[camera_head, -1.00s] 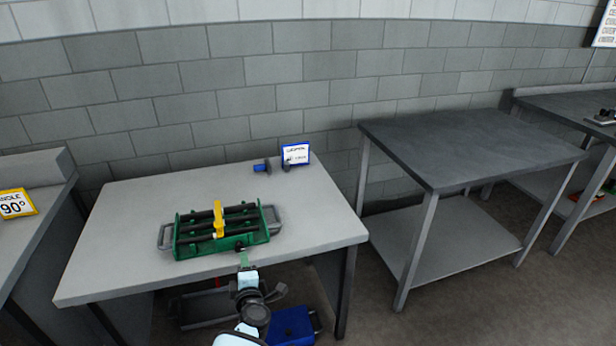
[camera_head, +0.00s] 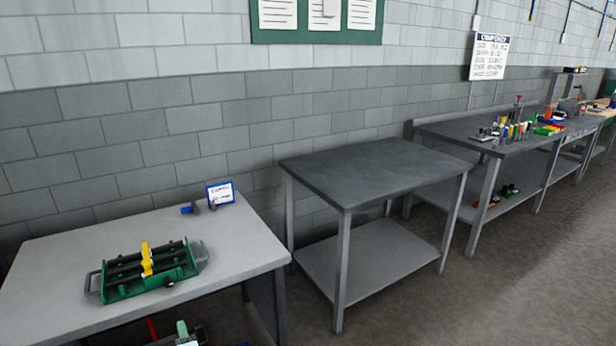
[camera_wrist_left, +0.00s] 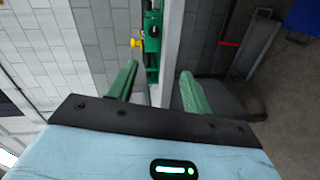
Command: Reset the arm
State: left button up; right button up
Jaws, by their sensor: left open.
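My left gripper (camera_wrist_left: 160,92) shows in the left wrist view with its two green fingers spread apart and nothing between them. In the head view only a small part of my left arm (camera_head: 186,334) shows at the bottom edge, in front of the left table. A green rack with black bars and a yellow handle (camera_head: 150,271) sits on that table. Part of the rack also shows in the left wrist view (camera_wrist_left: 152,45), beyond the fingers and apart from them. My right gripper is in neither view.
The light grey table (camera_head: 235,250) also holds a blue item (camera_head: 188,209) and a small blue-framed sign (camera_head: 220,193). An empty dark table (camera_head: 375,170) stands to its right. A bench with tools (camera_head: 520,130) is farther right. Open floor lies at the lower right.

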pick_arm(q)
jog(key=s+a+r+m+y, duration=0.1)
jog(key=a+r, duration=0.2)
jog(key=a, duration=0.7)
jog(key=a+r+m+y, duration=0.1)
jog(key=a+r+y, duration=0.1)
jog(key=a, duration=0.7)
jog(key=s+a+r+m+t+y, duration=0.1)
jog(key=s+a+r, duration=0.1)
jog(key=a+r, duration=0.7)
jog(key=s+a+r+m+t+y, duration=0.1)
jog(key=s+a+r+m+y, duration=0.15)
jog(key=a+r, duration=0.65)
jog(key=s+d+f+m+g+h, duration=0.1)
jog(key=s+d+f+m+h, duration=0.4)
jog(key=d+f+m+h, duration=0.45)
jog(key=s+d+f+m+h, duration=0.45)
jog(key=d+f+m, duration=0.25)
jog(key=d+f, duration=0.6)
jog(key=s+d+f+m+g+h, duration=0.1)
jog(key=s+d+f+m+g, duration=0.25)
jog(key=s+d, duration=0.5)
jog(key=s+d+f+m+g+h, duration=0.25)
jog(key=s+d+f+m, duration=0.2)
jog(key=s, duration=0.75)
jog(key=d+n, duration=0.5)
jog(key=d, duration=0.7)
jog(key=shift+d+f+n+t+y, duration=0.2)
jog(key=shift+n+t+y, duration=0.1)
jog(key=shift+t+y, duration=0.1)
